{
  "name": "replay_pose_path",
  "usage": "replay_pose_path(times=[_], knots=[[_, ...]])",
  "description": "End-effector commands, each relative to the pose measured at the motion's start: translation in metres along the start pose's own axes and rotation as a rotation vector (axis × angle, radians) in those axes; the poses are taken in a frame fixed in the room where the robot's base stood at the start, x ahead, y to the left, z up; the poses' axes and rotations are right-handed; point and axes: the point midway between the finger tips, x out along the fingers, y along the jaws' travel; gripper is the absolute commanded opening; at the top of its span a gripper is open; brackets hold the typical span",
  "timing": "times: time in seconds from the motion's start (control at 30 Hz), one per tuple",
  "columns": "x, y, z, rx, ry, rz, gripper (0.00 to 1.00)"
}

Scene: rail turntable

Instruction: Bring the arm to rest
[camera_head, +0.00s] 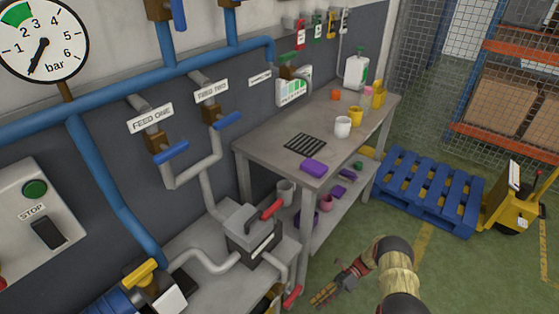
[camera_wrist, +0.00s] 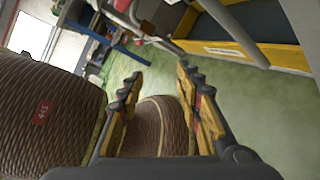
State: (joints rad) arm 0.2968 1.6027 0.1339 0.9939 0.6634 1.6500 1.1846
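My gripper (camera_head: 320,297) is low at the bottom middle of the head view, over the green floor to the right of the grey bench with the pipes. My arm comes in from the bottom right. In the wrist view my gripper (camera_wrist: 160,72) has its two yellow and black fingers spread apart. No object is held between them. Behind the fingers a brown ribbed rounded surface (camera_wrist: 160,125) shows, and a larger one (camera_wrist: 45,110) with a red label fills the left; they look like sleeves of my arm, but I cannot be sure.
A grey workbench (camera_head: 262,146) carries cups, a purple block (camera_head: 313,167) and a black grille (camera_head: 305,144). A blue pallet (camera_head: 425,190) and a yellow pallet truck (camera_head: 510,205) stand at the right. Blue pipes (camera_head: 110,190) and valves line the wall. Green floor is open near my arm.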

Motion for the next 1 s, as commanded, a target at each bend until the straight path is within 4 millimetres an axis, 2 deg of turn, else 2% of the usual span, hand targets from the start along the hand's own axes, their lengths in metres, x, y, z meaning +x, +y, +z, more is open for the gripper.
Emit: replay_pose_path(times=[0.17, 0.37, 0.7, 1.0], knots=[[-0.016, 0.027, 0.009, -0.192, 0.12, -0.044, 0.35], [-0.044, 0.07, 0.033, -0.438, 0.291, -0.08, 0.35], [-0.089, 0.164, 0.088, -0.815, 0.59, -0.094, 0.35], [-0.114, 0.255, 0.133, -1.085, 0.846, -0.078, 0.35]])
